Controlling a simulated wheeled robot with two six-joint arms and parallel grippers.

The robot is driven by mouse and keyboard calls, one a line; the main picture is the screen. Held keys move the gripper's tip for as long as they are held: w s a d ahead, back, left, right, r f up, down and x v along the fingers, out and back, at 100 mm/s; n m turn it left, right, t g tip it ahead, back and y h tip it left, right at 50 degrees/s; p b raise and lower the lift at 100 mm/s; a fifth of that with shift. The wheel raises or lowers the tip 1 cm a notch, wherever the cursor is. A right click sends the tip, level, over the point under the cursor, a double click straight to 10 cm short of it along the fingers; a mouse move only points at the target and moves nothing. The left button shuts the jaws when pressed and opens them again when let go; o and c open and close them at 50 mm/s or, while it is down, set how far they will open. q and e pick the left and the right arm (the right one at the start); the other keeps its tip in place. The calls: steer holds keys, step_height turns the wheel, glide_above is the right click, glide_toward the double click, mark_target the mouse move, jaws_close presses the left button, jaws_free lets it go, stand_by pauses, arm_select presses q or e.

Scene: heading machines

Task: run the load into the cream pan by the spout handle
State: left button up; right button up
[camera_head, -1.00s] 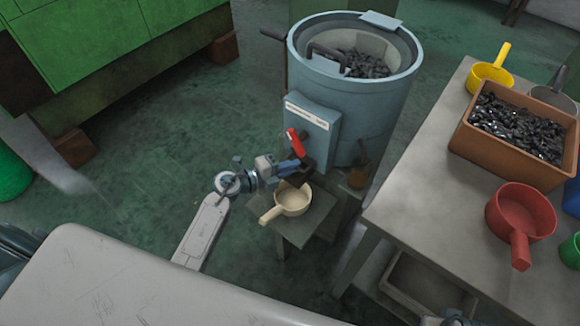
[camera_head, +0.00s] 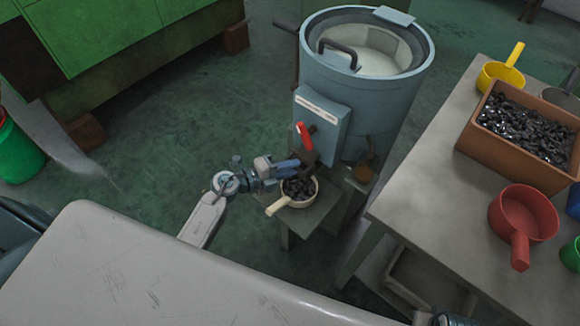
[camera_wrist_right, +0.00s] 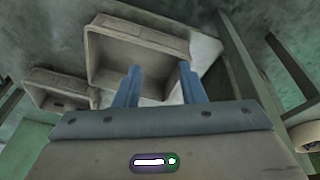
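The cream pan (camera_head: 276,208) stands on a small stand below the spout and holds a heap of dark metal pieces (camera_head: 299,188). The red spout handle (camera_head: 303,136) points up on the front of the blue-grey drum machine (camera_head: 355,95). The drum's pale inside shows no pieces. My left gripper (camera_head: 292,166) is at the spout, just below the red handle and above the pan. Its fingertips overlap the dark spout parts, so its grip is unclear. My right gripper (camera_wrist_right: 158,70) is open and empty in the right wrist view.
The table at right (camera_head: 420,190) holds a brown crate (camera_head: 480,137) of dark pieces, a yellow pan (camera_head: 500,74) and a red pan (camera_head: 525,212). Trays (camera_wrist_right: 140,45) lie below my right gripper. A pale surface (camera_head: 150,270) fills the front left.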

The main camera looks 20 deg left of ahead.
arm_select(q)
steer(key=shift+a, duration=0.1)
steer(key=v, duration=1)
steer(key=shift+s+a, duration=0.15)
steer(key=shift+s, duration=0.1)
arm_select(e)
steer(key=shift+v, duration=0.8)
steer(key=shift+w+r, duration=0.1)
steer(key=shift+w, duration=0.05)
